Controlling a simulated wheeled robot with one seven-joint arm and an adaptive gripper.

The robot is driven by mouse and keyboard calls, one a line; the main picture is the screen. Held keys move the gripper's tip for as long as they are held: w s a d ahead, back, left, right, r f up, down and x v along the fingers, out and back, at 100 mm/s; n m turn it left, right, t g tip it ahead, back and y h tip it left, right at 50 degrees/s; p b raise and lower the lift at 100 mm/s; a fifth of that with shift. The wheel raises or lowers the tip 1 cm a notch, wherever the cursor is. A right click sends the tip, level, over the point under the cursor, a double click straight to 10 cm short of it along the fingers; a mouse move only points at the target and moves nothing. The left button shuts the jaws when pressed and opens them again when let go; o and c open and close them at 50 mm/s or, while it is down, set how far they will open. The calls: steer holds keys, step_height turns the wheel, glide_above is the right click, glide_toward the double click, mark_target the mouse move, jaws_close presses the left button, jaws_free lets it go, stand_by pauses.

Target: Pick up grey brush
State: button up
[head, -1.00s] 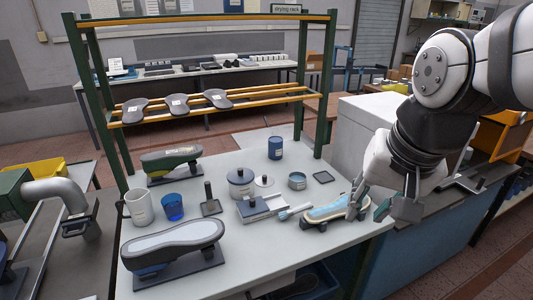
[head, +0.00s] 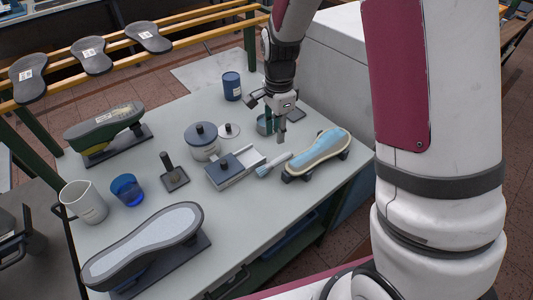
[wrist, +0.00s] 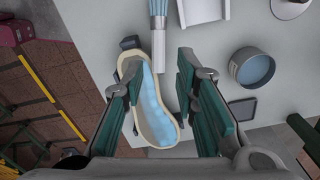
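A brush (head: 275,164) with a pale grey handle and light-blue bristles lies on the table, between a tray and a shoe last with a light-blue top. In the wrist view the brush (wrist: 158,38) is at the top, partly cut off by the frame edge, ahead of the fingertips. My gripper (head: 275,131) points down above the table, behind the brush and near the open tin. The gripper is apart from the brush.
The blue-topped last (head: 320,152) stands right of the brush, and the tray with a knobbed block (head: 234,170) left. An open tin (head: 265,124), a lidded pot (head: 202,141) and a blue can (head: 231,86) stand behind. The front right table area is clear.

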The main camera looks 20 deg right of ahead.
mark_target(278, 160)
step_height(278, 160, down, 8)
steer(key=shift+f+p, duration=0.1)
steer(key=shift+p, duration=0.3)
steer(key=f, duration=0.2)
steer(key=f+p, duration=0.1)
steer(key=f, duration=0.1)
steer(key=shift+s+d+f, duration=0.1)
steer(key=shift+s+d, duration=0.05)
steer(key=shift+d, duration=0.1)
steer(key=shift+f, duration=0.55)
steer(key=shift+c, duration=0.2)
jaws_close()
